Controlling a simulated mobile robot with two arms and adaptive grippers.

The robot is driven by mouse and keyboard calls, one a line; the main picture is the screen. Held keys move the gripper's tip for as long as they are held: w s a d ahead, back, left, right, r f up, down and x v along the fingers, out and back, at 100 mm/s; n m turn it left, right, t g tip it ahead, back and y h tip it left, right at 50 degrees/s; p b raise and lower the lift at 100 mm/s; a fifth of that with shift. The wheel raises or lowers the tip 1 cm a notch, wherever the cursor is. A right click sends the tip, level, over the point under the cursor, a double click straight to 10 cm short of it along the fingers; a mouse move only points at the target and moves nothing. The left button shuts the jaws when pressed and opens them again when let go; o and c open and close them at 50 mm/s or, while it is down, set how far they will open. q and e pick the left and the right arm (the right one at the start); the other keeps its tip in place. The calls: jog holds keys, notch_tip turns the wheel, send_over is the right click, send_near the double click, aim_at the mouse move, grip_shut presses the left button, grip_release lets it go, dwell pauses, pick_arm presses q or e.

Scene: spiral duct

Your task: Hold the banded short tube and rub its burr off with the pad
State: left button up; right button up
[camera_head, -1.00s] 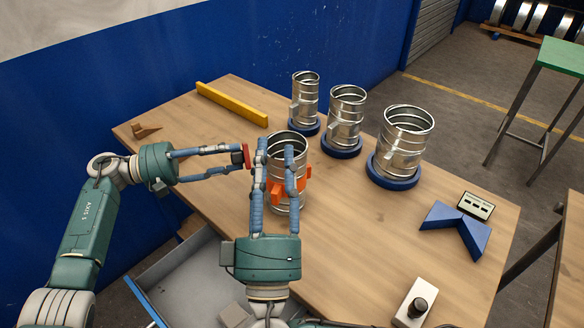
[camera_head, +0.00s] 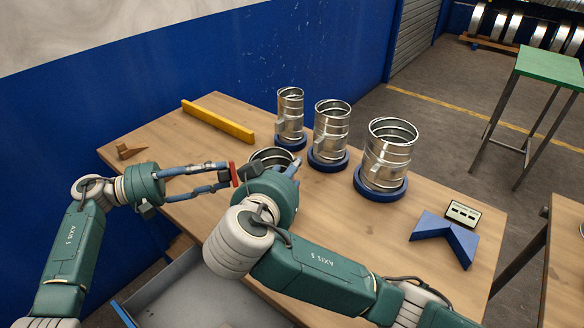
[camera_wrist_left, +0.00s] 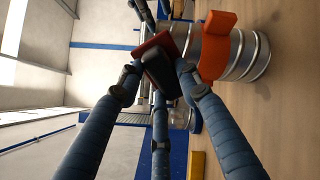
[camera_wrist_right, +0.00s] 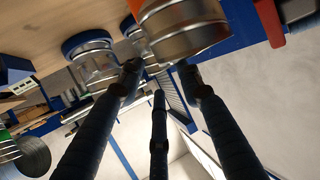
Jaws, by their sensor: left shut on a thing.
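The banded short tube (camera_head: 270,157) stands on the table; in the head view only its upper rim shows, the rest hidden by my right arm. Its orange band (camera_wrist_left: 216,46) shows in the left wrist view. My left gripper (camera_head: 228,174) is shut on the red-backed pad (camera_head: 233,174), just left of the tube. The pad's dark side (camera_wrist_left: 160,72) shows in the left wrist view. My right gripper (camera_wrist_right: 160,70) has its fingertips apart, close to the tube (camera_wrist_right: 188,38), with nothing seen between them. I cannot make out a burr.
Three metal ducts (camera_head: 387,150) stand on blue round bases behind and right. A yellow bar (camera_head: 217,121) lies along the back edge. A blue V-shaped block (camera_head: 444,240) and a small panel (camera_head: 463,212) are at the right. A brown wedge (camera_head: 130,150) sits far left.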

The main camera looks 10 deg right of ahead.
jog(key=shift+x, duration=2.55)
grip_shut()
